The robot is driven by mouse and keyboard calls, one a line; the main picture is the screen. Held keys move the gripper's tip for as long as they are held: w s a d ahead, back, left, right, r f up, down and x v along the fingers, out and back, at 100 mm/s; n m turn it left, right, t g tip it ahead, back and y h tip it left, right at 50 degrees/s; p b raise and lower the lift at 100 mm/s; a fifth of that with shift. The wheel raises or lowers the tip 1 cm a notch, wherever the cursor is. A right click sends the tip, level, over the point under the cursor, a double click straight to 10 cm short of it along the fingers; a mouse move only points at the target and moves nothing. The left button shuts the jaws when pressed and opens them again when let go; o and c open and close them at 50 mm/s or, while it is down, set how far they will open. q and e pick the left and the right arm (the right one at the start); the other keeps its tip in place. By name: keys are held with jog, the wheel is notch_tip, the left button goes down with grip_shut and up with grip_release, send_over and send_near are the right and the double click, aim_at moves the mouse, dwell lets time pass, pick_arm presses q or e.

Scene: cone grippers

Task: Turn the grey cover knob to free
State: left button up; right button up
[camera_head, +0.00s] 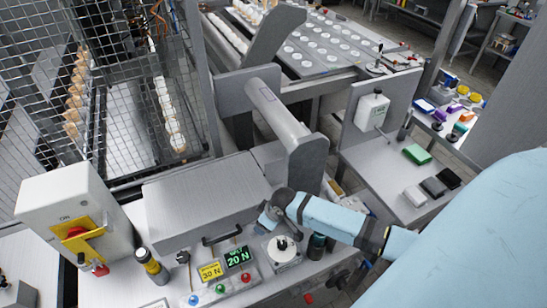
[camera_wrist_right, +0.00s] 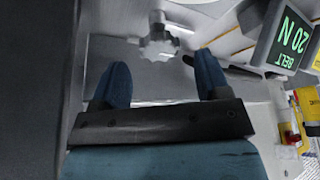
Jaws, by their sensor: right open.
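The grey cover knob (camera_wrist_right: 160,44) shows in the right wrist view as a lobed grey knob on a short stem, just beyond the fingertips. My right gripper (camera_wrist_right: 166,78) is open, its two blue fingers apart with the knob a little ahead of the gap and nothing held. In the head view my right gripper (camera_head: 268,217) is at the right end of the grey cover (camera_head: 200,195), and the knob cannot be made out there. Whether the fingers touch the knob cannot be told. My left gripper is not in view.
Below the cover stand the yellow 30 N display (camera_head: 210,271), the green 20 N display (camera_head: 238,257) and several push buttons. A round dial with a black knob (camera_head: 283,244) is close to my right gripper. A yellow switch box (camera_head: 75,225) stands left.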

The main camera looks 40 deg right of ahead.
jog(key=v, duration=1.1)
jog(key=shift+r+b, duration=0.15)
jog(key=shift+b, duration=0.25)
jog(key=shift+s, duration=0.1)
jog(key=s+a+f, duration=0.1)
jog(key=a, duration=0.1)
jog(key=s+a+f+t+y, duration=0.1)
jog(key=s+a+f, duration=0.1)
jog(key=s+a+f+t, duration=0.1)
jog(key=a+f, duration=0.1)
jog(key=shift+s+a+f, duration=0.15)
jog(key=shift+s+a, duration=0.05)
jog(key=shift+s, duration=0.1)
jog(key=s+a+f+m+t, duration=0.1)
jog(key=s+a+t, duration=0.3)
jog(key=s, duration=0.5)
jog(key=a, duration=0.2)
jog(key=shift+a+f+t, duration=0.2)
jog(key=shift+a+t, duration=0.1)
jog(key=shift+t, duration=0.1)
jog(key=shift+w, duration=0.1)
